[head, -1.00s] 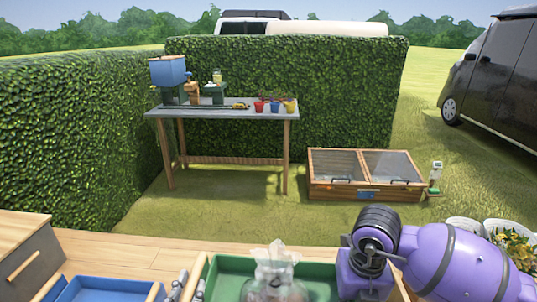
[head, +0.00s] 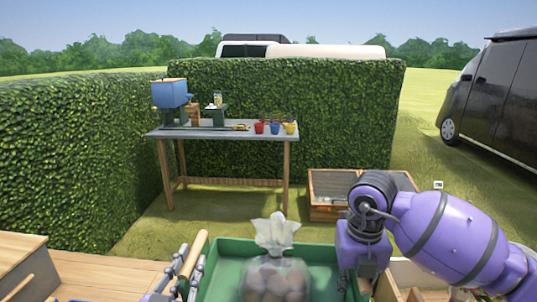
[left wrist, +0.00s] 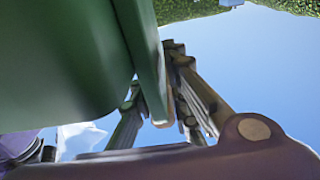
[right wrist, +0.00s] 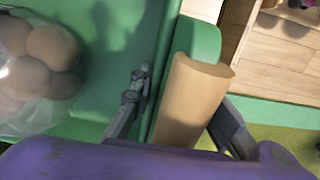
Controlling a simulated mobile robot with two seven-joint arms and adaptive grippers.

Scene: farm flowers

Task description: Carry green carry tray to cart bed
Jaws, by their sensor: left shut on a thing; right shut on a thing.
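The green carry tray (head: 225,258) is at the bottom middle of the head view, looking level. It holds a clear bag of round brown things (head: 275,272), tied at the top. My left gripper (head: 187,268) is shut on the wooden handle at the tray's left end; the left wrist view shows its fingers (left wrist: 162,108) beside the tray's green side (left wrist: 60,65). My right gripper (right wrist: 183,105) is shut on the wooden handle (right wrist: 188,100) at the right end. In the head view my right arm mostly hides that end.
A wooden plank surface (head: 100,272) lies at lower left beside a wooden box (head: 20,262). Beyond, a workbench (head: 225,131) bears pots and a blue box. A cold frame (head: 325,190) sits on the grass, partly behind my arm. Hedges and a dark van (head: 495,90) stand farther off.

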